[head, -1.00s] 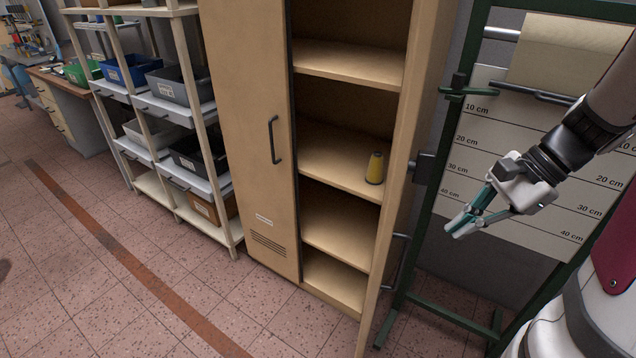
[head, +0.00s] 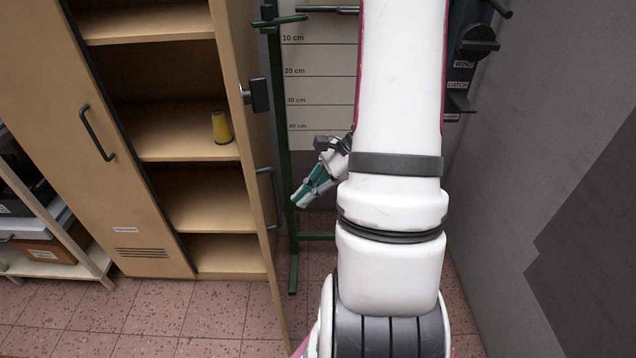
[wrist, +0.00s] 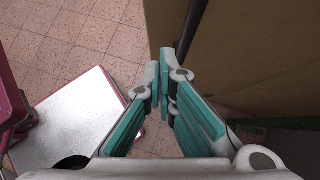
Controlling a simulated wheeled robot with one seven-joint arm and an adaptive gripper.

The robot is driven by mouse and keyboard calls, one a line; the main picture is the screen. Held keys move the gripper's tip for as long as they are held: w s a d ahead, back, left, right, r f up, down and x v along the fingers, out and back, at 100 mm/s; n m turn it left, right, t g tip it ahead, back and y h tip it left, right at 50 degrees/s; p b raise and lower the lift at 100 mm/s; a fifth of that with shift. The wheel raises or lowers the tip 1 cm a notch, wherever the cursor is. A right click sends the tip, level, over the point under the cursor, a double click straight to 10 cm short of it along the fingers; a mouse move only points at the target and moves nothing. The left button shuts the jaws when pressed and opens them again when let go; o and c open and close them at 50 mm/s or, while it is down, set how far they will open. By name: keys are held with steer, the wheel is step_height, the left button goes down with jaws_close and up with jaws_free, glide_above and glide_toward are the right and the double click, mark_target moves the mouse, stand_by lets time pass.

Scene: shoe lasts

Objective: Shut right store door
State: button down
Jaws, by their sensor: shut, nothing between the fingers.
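The store cabinet's right door (head: 247,150) stands wide open, seen almost edge-on in the head view. Its dark bar handle (head: 276,200) is on the outer face, to the right. My gripper (head: 303,197) is just right of this door on the handle's side, pointing down and left, its fingers shut and empty. In the wrist view my gripper (wrist: 160,95) has its fingertips together, near a tan panel (wrist: 245,50) that looks like the door, with a dark bar (wrist: 190,30) along it. Contact is not visible. The left door (head: 60,150) is shut.
A yellow cone-like spool (head: 221,128) stands on a cabinet shelf. A green stand (head: 283,150) with a measuring chart (head: 315,85) is behind my gripper. A black block (head: 258,95) sits beside the door. A grey wall (head: 560,130) is at right; tiled floor (head: 200,315) in front is clear.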

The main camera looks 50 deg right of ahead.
mark_target(280, 209)
steer(key=w+a+f, duration=0.2)
steer(key=w+a, duration=0.1)
steer(key=a, duration=0.1)
steer(key=shift+w+a, duration=0.15)
steer(key=shift+a, duration=0.25)
